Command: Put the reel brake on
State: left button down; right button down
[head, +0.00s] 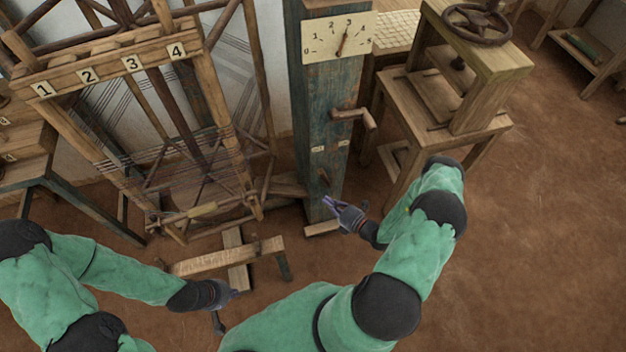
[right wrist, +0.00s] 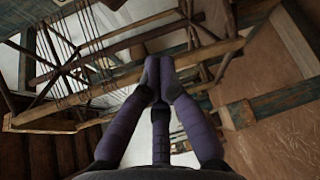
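The blue-green post (head: 325,85) stands right of the loom frame. A wooden crank handle (head: 355,116) sticks out of its right side. Below it are two small pale labels and a short dark peg or lever (head: 324,179); I cannot tell for sure which part is the reel brake. My right gripper (head: 332,203) is low at the post's foot, below the peg. In the right wrist view its purple fingers (right wrist: 160,62) meet at the tips, with nothing visible between them. My left gripper (head: 229,294) is beside the low wooden bench, its fingers too small to judge.
The loom frame (head: 125,60) with plates 1 to 4 stands left. A low bench (head: 225,258) lies before it. A wooden press with a handwheel (head: 477,22) stands right.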

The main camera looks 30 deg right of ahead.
aim_at(325, 179)
jog(key=w+b, duration=0.2)
jog(key=w, duration=0.7)
jog(key=shift+w+d+f+b, duration=0.2)
jog(key=shift+d+f+b, duration=0.1)
jog(key=shift+d, duration=0.15)
jog(key=shift+r, duration=0.1)
jog(key=shift+d, duration=0.15)
jog(key=s+d+r+m+t+y+b, duration=0.1)
jog(key=d+m+b, duration=0.3)
jog(key=d, duration=0.5)
jog(key=shift+s+d+t+b, duration=0.15)
jog(key=shift+s+t+b, duration=0.6)
jog(key=shift+b, duration=0.45)
